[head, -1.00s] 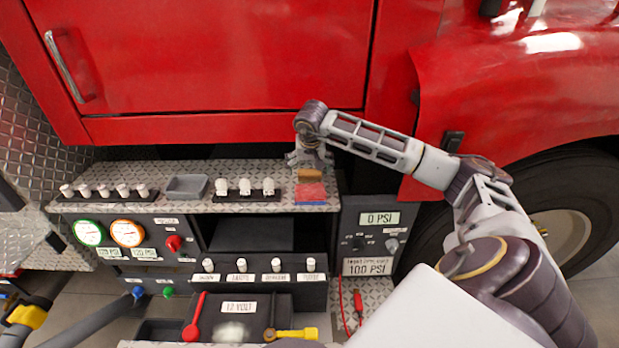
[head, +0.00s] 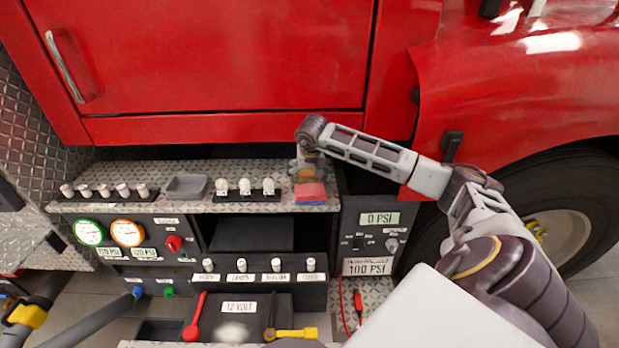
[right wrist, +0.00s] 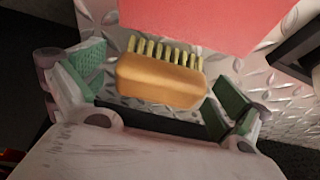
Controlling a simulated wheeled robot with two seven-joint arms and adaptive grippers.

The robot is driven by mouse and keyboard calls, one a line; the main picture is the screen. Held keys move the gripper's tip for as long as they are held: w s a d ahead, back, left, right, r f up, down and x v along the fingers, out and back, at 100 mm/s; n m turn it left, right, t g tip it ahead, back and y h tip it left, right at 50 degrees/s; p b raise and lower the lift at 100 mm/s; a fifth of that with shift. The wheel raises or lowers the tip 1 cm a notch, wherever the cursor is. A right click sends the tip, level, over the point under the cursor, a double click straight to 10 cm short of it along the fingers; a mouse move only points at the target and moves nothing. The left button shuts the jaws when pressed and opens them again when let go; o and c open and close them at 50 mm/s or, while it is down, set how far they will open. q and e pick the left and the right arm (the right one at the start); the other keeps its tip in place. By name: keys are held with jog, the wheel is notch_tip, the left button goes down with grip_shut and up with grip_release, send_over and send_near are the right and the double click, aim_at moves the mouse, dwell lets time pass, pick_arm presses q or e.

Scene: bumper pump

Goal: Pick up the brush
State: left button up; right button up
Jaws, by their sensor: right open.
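The brush has an orange-brown wooden body and pale yellow bristles. In the right wrist view the brush (right wrist: 160,80) lies on the metal diamond-plate shelf, bristles toward the top of the picture. My right gripper (right wrist: 163,88) is open, with one green-padded finger on each side of the brush. A gap shows at the left finger; the right finger is close to the brush's end, and contact is unclear. In the head view my right gripper (head: 308,164) is over the shelf's right end and largely hides the brush.
A red sponge-like block (head: 310,191) lies just in front of the brush. On the shelf (head: 150,175) to the left are white bulbs (head: 245,187) in a dark holder and a grey tray (head: 187,186). The red truck body (head: 230,60) rises behind.

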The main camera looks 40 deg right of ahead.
aim_at(309, 171)
pick_arm(q)
jog(key=shift+w, duration=0.15)
pick_arm(e)
jog(key=c, duration=1.1)
jog(key=shift+r, duration=0.1)
jog(key=shift+c, duration=0.2)
jog(key=shift+r, duration=3.5)
jog(key=shift+s+a+f, duration=0.1)
jog(key=shift+s+a, duration=0.25)
jog(key=shift+s, duration=0.1)
pick_arm(q)
jog(key=shift+w+d+r+b, duration=0.1)
jog(key=shift+w+d+b, duration=0.45)
jog(key=shift+w, duration=0.4)
jog(key=shift+w+d+r+b, duration=0.1)
jog(key=shift+w+d+b, duration=0.35)
jog(key=shift+w, duration=0.5)
pick_arm(e)
jog(key=s+a, duration=1)
jog(key=s, duration=0.3)
jog(key=shift+s, duration=0.25)
pick_arm(q)
jog(key=shift+s+f, duration=0.1)
pick_arm(e)
jog(key=shift+a, duration=0.1)
